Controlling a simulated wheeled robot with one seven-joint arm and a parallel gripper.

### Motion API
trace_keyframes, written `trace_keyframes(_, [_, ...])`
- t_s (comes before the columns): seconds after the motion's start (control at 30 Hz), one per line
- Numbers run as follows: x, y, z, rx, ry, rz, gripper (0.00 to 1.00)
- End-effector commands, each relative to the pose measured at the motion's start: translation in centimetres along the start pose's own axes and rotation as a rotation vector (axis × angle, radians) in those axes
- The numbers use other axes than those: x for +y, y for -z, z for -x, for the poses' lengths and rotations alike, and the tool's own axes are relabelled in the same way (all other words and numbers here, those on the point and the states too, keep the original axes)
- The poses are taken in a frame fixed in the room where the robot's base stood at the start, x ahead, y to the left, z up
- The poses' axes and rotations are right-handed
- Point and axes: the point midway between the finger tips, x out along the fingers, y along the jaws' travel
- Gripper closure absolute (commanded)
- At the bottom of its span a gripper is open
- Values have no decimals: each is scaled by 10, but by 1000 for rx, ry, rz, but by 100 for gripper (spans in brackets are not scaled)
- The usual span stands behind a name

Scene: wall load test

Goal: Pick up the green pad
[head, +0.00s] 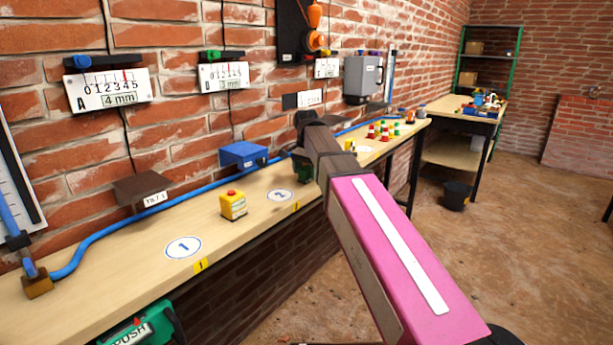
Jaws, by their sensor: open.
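My arm reaches from the lower right, and my gripper (304,120) is at its far end, over the wooden bench. It is open, small and dark in the picture, with its fingers hard to make out. A green unit with a white "PUSH" label (132,333) shows at the bottom left, below the bench's front edge and cut off by the frame. I see no grip on anything.
The bench (110,262) runs along a brick wall. A yellow block with a red button (233,205) stands between printed circles 1 (183,247) and 2 (280,196). Small cones stand farther along.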

Motion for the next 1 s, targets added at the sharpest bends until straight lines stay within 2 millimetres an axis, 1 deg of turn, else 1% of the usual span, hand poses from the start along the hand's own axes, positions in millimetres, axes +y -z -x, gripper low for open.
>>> trace_keyframes(0.03, [1, 0, -7, -1, -2, 0, 28])
trace_keyframes(0.1, [1, 0, -13, -1, -1, 0, 28])
trace_keyframes(0.33, [1, 0, -15, 0, 0, 0, 28])
trace_keyframes(0.37, [1, 0, -15, 0, 0, 0, 31])
trace_keyframes(0.4, [1, 0, -15, 0, 0, 0, 44])
trace_keyframes(0.47, [1, 0, -15, 0, 0, 0, 63])
trace_keyframes(0.5, [1, 0, -15, 0, 0, 0, 76])
trace_keyframes(0.53, [1, 0, -15, 0, 0, 0, 83])
trace_keyframes(0.87, [1, 0, -14, 0, 0, 0, 83])
trace_keyframes(1.0, [0, 0, -8, 0, 0, 0, 83])
